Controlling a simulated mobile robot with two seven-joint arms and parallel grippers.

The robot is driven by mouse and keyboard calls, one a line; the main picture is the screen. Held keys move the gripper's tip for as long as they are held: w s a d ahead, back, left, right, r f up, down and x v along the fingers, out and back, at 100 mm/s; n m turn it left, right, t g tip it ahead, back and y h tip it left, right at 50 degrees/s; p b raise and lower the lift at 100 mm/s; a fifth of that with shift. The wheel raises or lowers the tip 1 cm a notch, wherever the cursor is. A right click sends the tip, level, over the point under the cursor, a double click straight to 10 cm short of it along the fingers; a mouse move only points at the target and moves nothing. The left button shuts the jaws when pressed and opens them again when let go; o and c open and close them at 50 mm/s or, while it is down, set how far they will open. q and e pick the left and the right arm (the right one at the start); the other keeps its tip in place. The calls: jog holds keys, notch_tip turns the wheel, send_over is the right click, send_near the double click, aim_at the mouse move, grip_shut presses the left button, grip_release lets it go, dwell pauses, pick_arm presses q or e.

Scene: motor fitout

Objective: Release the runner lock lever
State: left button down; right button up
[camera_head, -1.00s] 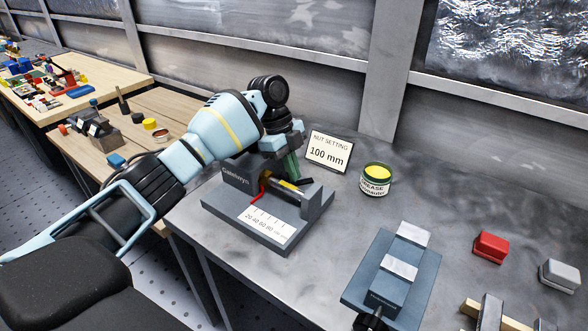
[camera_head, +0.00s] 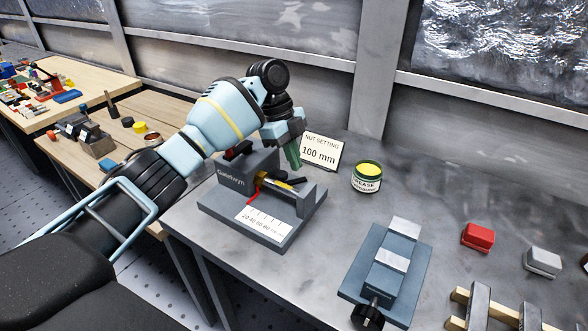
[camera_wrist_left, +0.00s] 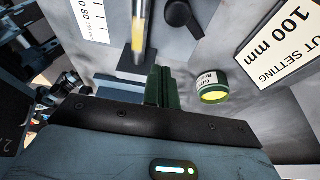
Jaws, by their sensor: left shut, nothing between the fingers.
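The grey fixture (camera_head: 226,199) stands on the metal bench, with a printed scale (camera_head: 263,222), a red pointer (camera_head: 253,194) and a yellow rod. A black lever (camera_head: 289,179) lies beside the rod; a second black handle (camera_head: 239,149) shows on the fixture's rear block. I cannot tell from labels which is the runner lock lever. My left gripper (camera_head: 294,158) is shut and empty, its green fingers pointing down above the fixture's far side. In the left wrist view the fingers (camera_wrist_left: 163,88) are closed together, apart from a black lever (camera_wrist_left: 183,17). My right gripper is out of view.
A "100 mm" card (camera_head: 320,151) and a grease tin (camera_head: 367,178) stand right of my left gripper. A grey vice-like device (camera_head: 385,272), a red block (camera_head: 478,236) and a grey block (camera_head: 542,261) are farther right. Bare bench lies between them.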

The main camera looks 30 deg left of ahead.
pick_arm(q)
jog(key=v, duration=0.5)
jog(key=shift+w+r, duration=0.2)
jog(key=shift+r, duration=0.15)
